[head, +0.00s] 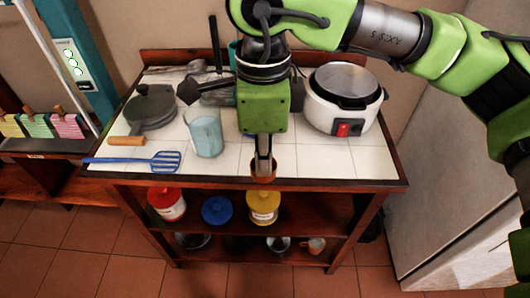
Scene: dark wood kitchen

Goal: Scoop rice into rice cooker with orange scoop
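My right gripper (263,162) points straight down over the table's front edge. A small orange-brown object (263,176), perhaps the orange scoop, is at its fingertips. The fingers overlap in this view, so I cannot tell whether they grip it. The white rice cooker (320,115) with a red switch stands at the back right of the table. I cannot tell whether its grey round top is a lid or the open pot. A translucent bluish container (206,134) stands left of my gripper; I cannot make out rice in it. My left gripper is not in view.
The white-tiled table (330,160) is clear at front right. A dark lidded pan (150,108) and a blue slotted spatula (135,160) lie at left. Dark utensils (205,88) are behind the container. Jars stand on the shelf below (310,205). A fridge (430,170) is at right.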

